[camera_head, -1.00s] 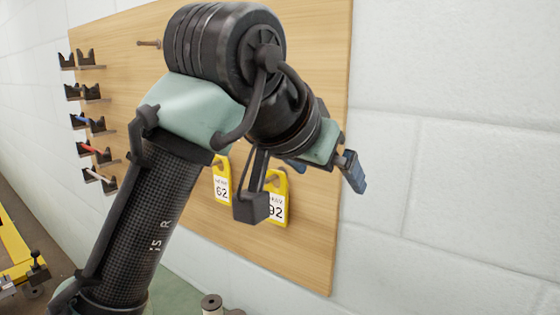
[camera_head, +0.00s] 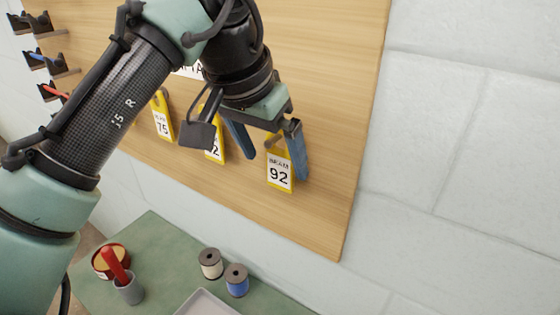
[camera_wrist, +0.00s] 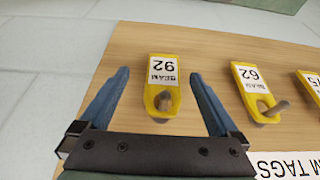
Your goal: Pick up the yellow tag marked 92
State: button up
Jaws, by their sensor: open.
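The yellow tag marked 92 (camera_head: 280,173) hangs from a peg on the wooden board, at the right end of the row of tags. My gripper (camera_head: 272,167) is open in front of the board, close to this tag, with one blue finger just right of its top in the head view. In the wrist view the tag (camera_wrist: 162,72) shows upside down between the two spread fingers, a little nearer the middle than either. Its peg (camera_wrist: 164,101) shows at the tag's hole. I cannot tell how far the fingertips are from the board.
A yellow tag marked 62 (camera_wrist: 251,80) hangs beside it, partly hidden by my arm in the head view. A tag marked 75 (camera_head: 162,116) hangs further left. Below, a green table (camera_head: 150,240) holds spools, a red-handled thing in a cup and a tray.

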aim_at(279, 166)
jog(key=x, duration=0.2)
jog(key=w+p+x, duration=0.1)
jog(key=x, duration=0.2)
jog(key=shift+w+r, duration=0.1)
jog(key=shift+r, duration=0.05)
jog(key=c, duration=1.4)
